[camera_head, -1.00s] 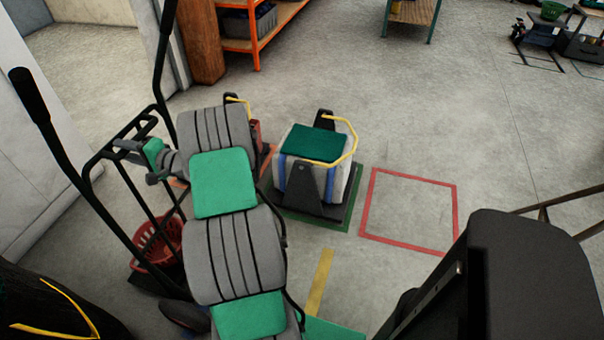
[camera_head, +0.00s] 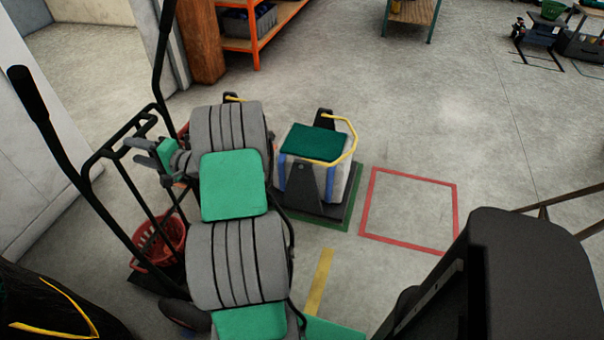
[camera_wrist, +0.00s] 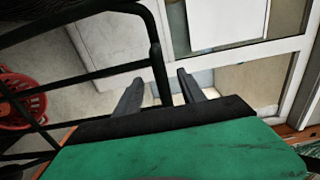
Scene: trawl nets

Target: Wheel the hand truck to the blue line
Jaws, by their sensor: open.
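The hand truck (camera_head: 122,180) stands upright at the left, a black tubular frame with two tall dark handles (camera_head: 30,95). My gripper (camera_head: 130,149) is open beside the frame's upper bars, its fingers pointing left. In the wrist view, the two grey fingers (camera_wrist: 158,90) are spread, and a black tube of the frame (camera_wrist: 156,62) shows between them in the picture. I cannot tell how deep the tube sits between them. The lower part of the truck is partly hidden by my arm. I cannot make out a blue line.
A red basket (camera_head: 158,243) is by the truck's lower frame. A white bin with a green lid (camera_head: 316,142) stands on a dark base inside a green outline. A red floor square (camera_head: 372,205) is empty. Orange shelves (camera_head: 262,47) stand behind; the floor at centre right is clear.

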